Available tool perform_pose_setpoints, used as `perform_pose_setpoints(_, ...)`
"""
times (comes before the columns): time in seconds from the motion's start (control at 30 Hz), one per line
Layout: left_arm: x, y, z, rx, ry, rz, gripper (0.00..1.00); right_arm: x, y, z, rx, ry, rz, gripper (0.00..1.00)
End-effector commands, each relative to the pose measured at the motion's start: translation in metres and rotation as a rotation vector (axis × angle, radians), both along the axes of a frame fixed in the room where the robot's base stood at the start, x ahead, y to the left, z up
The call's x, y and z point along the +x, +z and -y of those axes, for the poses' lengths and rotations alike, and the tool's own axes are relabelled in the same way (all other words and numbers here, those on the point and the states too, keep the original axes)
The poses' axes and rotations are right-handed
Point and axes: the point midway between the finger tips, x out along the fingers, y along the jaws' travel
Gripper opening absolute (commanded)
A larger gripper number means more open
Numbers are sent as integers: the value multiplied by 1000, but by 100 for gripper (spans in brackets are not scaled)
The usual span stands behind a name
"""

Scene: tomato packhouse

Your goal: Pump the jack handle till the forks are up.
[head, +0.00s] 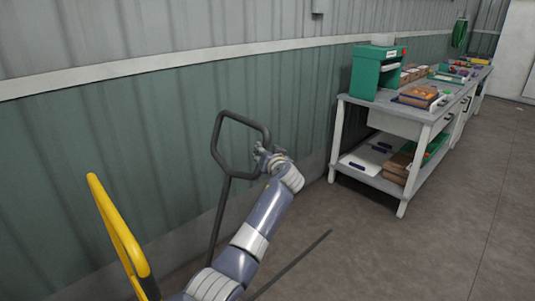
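The jack handle (216,148) is a dark grey bent loop on a long shaft, standing in front of the green wall, left of centre. The shaft runs down and slightly left behind my arm. My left gripper (264,156) is at the right side of the loop, its fingers closed around the bar there. My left arm reaches up to it from the bottom of the head view. The forks and the jack's body are not seen, so their height cannot be told. My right gripper is not in view.
A yellow rail (122,238) with a dark lower end stands at the lower left. A thin dark bar (291,264) lies low across the floor right of my arm. A workbench (383,184) with boxes and a green dispenser (366,75) stands right. The right floor (445,245) is clear.

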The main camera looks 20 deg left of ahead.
Motion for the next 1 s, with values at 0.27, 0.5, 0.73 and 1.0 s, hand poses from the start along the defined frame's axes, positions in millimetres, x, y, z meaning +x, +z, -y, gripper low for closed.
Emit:
perform_pose_setpoints(0.27, -8, 3, 7, 0, -3, 4, 41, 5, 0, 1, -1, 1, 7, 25)
perform_pose_setpoints(0.5, -35, 10, 31, -3, -9, 3, 41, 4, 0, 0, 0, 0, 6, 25)
perform_pose_setpoints(0.73, -68, 18, 54, -5, -8, 3, 41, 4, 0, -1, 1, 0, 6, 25)
perform_pose_setpoints(1.0, -92, 24, 68, -1, -4, -1, 41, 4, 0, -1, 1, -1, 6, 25)
